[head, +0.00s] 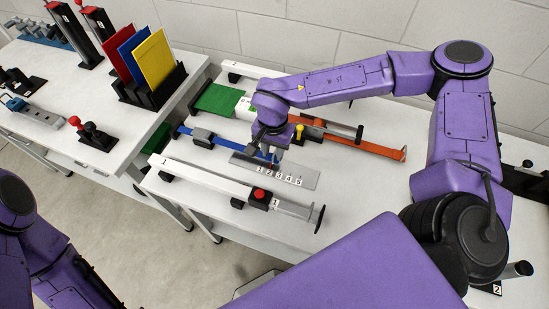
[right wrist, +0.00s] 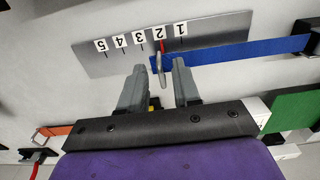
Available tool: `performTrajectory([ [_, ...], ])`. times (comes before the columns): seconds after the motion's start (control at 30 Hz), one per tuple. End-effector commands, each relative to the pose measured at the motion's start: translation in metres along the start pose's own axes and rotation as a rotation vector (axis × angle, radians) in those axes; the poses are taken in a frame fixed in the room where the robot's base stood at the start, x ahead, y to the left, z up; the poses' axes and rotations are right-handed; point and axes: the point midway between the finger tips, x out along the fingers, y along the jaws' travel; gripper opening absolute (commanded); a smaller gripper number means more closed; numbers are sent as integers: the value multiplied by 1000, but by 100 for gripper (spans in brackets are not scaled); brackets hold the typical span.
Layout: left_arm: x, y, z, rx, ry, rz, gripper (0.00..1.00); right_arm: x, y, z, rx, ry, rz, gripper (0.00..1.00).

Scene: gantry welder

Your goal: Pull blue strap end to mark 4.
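The blue strap (head: 230,144) runs from a dark holder on the bench to a grey scale plate (head: 308,178) with marks 1 to 5. In the right wrist view the blue strap (right wrist: 240,51) ends over the plate (right wrist: 215,28), with a metal loop (right wrist: 160,66) at its end. A red pointer (right wrist: 162,46) at that end lies by mark 2 (right wrist: 159,33). Mark 4 (right wrist: 121,44) is farther left. My right gripper (right wrist: 165,70) is open, its fingers apart on both sides of the loop. In the head view my right gripper (head: 271,154) partly hides the strap end. My left gripper is out of view.
An orange strap (head: 375,146) lies behind the scale plate. A long white bar with a red button (head: 259,193) lies in front. A green strap (head: 217,99) is at the back left. A rack of coloured folders (head: 150,75) stands on the left table.

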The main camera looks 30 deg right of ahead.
Motion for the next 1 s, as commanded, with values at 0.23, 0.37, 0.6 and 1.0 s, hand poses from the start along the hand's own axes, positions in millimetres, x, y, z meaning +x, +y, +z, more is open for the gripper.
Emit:
performTrajectory([
  [0.23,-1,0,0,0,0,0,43,-1,0,0,-1,0,0,22],
  [0.37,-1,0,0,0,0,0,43,-1,0,0,-1,0,0,0],
  [0.6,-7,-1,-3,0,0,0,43,-3,6,0,0,0,1,0],
  [1.0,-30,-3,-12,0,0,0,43,-3,36,0,2,-1,3,0],
])
